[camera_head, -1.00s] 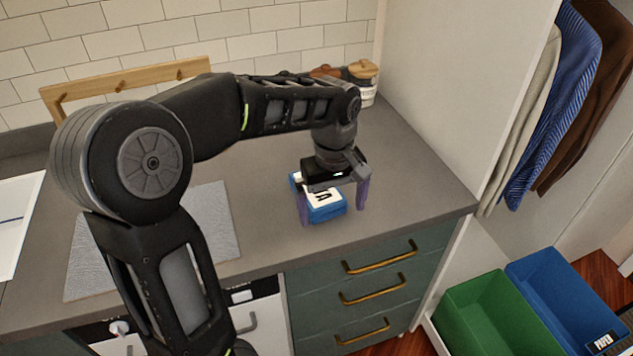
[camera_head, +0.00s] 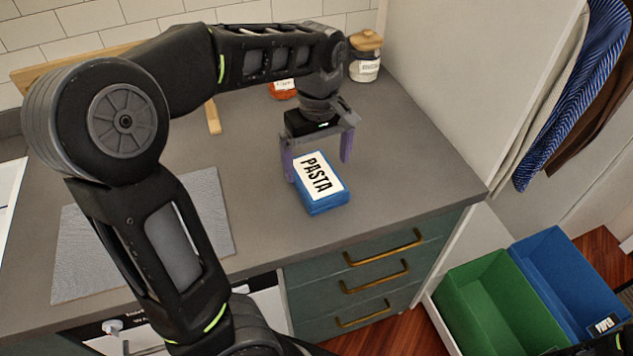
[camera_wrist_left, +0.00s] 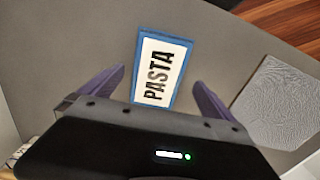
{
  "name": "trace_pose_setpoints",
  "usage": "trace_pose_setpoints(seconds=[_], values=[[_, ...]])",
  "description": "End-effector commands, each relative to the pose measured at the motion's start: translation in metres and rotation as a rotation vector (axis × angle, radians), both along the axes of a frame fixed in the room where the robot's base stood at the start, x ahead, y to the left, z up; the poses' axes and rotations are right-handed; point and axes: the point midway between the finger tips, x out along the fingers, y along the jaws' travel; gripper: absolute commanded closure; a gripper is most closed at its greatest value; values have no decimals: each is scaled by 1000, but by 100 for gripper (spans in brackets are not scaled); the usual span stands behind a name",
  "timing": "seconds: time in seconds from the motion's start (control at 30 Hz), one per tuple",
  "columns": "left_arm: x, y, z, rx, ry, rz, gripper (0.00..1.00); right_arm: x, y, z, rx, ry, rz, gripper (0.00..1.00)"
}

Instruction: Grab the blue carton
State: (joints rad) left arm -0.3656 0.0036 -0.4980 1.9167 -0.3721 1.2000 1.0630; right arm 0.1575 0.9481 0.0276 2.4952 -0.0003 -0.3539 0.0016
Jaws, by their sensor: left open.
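The blue carton (camera_head: 320,184) with a white label reading "PASTA" lies flat on the grey counter, near its front edge. It also shows in the left wrist view (camera_wrist_left: 163,69), ahead of the gripper and between the lines of its two fingers. My left gripper (camera_head: 317,166) is open, its purple fingers pointing down at the back end of the carton. The left finger is close beside the carton; I cannot tell whether it touches. The right finger stands clear of it. In the left wrist view the gripper (camera_wrist_left: 160,88) holds nothing. My right gripper is not in view.
A grey textured mat (camera_head: 205,215) lies on the counter (camera_head: 420,190) at left. Jars (camera_head: 366,62) stand at the back near the white side panel (camera_head: 450,80). Green (camera_head: 490,300) and blue (camera_head: 565,275) bins stand below right. The counter right of the carton is clear.

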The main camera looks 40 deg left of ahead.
Motion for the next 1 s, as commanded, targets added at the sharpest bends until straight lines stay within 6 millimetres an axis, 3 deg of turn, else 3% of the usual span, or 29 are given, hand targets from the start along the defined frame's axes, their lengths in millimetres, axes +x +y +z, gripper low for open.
trace_pose_setpoints(seconds=[0.37,0.73,1.0], values=[[0,0,-6,0,-1,0,0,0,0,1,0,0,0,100],[1,-1,-51,0,1,0,0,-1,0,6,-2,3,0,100],[2,-1,-56,-1,-2,0,0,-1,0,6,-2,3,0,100]])
